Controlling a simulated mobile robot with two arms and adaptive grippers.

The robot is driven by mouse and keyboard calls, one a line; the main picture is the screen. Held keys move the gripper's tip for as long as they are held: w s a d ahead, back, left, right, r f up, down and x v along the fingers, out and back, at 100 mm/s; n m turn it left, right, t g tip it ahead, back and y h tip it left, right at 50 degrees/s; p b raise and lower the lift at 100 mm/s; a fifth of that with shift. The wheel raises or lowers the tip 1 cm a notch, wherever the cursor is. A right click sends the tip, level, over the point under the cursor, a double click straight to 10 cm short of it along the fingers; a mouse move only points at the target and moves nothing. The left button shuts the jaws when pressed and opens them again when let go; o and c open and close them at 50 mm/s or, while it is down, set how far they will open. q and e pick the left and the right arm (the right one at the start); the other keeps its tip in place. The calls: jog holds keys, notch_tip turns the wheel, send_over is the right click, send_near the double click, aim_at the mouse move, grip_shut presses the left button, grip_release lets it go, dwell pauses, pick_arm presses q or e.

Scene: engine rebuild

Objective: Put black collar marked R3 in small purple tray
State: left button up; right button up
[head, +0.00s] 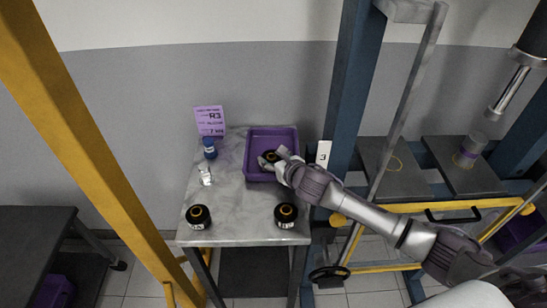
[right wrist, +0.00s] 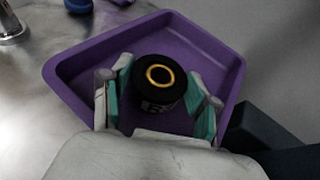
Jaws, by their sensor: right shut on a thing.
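The small purple tray (head: 247,158) sits at the back right of the grey table; it also fills much of the right wrist view (right wrist: 215,48). My right gripper (head: 270,160) is inside the tray's outline, shut on a black collar (right wrist: 158,82) with a gold ring on top. The collar is upright between the teal finger pads; its white marking is partly hidden and I cannot read it fully. I cannot tell whether the collar touches the tray floor. My left gripper is not in view.
Two other black collars (head: 198,216) (head: 286,215) stand near the table's front edge. A blue press frame (head: 350,95) stands close on the right.

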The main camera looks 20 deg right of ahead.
jog(key=shift+w, duration=0.1)
jog(key=o, duration=1.3)
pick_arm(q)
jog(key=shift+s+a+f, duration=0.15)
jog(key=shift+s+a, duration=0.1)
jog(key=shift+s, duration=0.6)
pick_arm(e)
jog(key=o, duration=0.3)
jog(key=shift+r, duration=0.1)
jog(key=b+v, duration=0.1)
jog(key=v, duration=1.1)
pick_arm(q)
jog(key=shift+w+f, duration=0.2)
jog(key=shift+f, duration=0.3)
